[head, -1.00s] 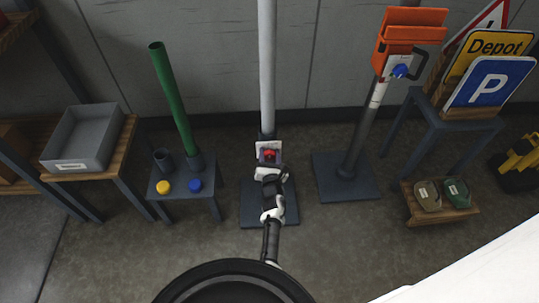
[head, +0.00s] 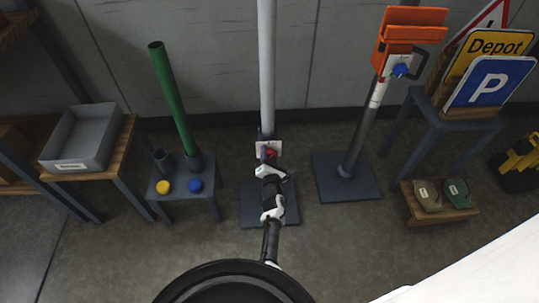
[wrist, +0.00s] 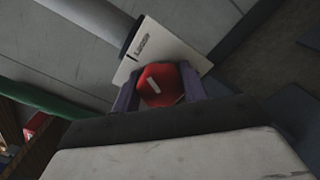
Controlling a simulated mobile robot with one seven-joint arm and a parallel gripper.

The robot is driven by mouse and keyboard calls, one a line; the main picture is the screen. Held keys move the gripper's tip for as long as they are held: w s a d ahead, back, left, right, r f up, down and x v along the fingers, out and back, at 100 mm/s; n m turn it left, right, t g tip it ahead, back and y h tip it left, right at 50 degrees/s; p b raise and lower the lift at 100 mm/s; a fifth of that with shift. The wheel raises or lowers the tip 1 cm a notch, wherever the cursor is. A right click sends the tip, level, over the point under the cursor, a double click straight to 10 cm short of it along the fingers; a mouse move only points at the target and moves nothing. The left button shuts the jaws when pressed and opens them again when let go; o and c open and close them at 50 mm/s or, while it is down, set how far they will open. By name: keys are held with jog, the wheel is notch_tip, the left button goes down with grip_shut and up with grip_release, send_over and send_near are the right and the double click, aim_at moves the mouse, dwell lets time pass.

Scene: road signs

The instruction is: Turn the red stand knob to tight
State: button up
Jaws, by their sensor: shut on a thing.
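The red stand knob (head: 270,153) sits in front of a white plate (head: 262,147) low on the pale upright pole (head: 267,70). In the wrist view the knob (wrist: 165,97) has a short white mark and lies between the two dark fingers of my gripper (wrist: 158,86), which is shut on it. The plate (wrist: 190,56) behind it shows a label that reads "Loose". Any other label on the plate is hidden. In the head view my gripper (head: 270,160) covers part of the knob.
A second stand with an orange sign holder (head: 410,30) and a blue knob (head: 400,71) is to the right. A small table with a green tube (head: 175,100) and a grey bin (head: 82,140) are to the left. Road signs (head: 490,82) lean at the far right.

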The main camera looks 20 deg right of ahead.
jog(key=m, duration=0.4)
jog(key=shift+m, duration=0.3)
jog(key=m+p, duration=0.1)
jog(key=m, duration=0.2)
jog(key=shift+m, duration=0.4)
jog(key=m+p, duration=0.1)
jog(key=m, duration=0.3)
jog(key=shift+f, duration=0.1)
jog(key=m+p, duration=0.1)
jog(key=m, duration=0.4)
jog(key=m+p, duration=0.1)
jog(key=m, duration=0.3)
jog(key=shift+f+m, duration=0.1)
jog(key=shift+m, duration=0.2)
jog(key=m, duration=0.3)
jog(key=shift+m+p, duration=0.3)
jog(key=shift+p, duration=0.1)
jog(key=m+p, duration=0.1)
jog(key=m, duration=0.3)
jog(key=shift+a, duration=0.1)
jog(key=shift+m+p, duration=0.3)
jog(key=shift+m, duration=2)
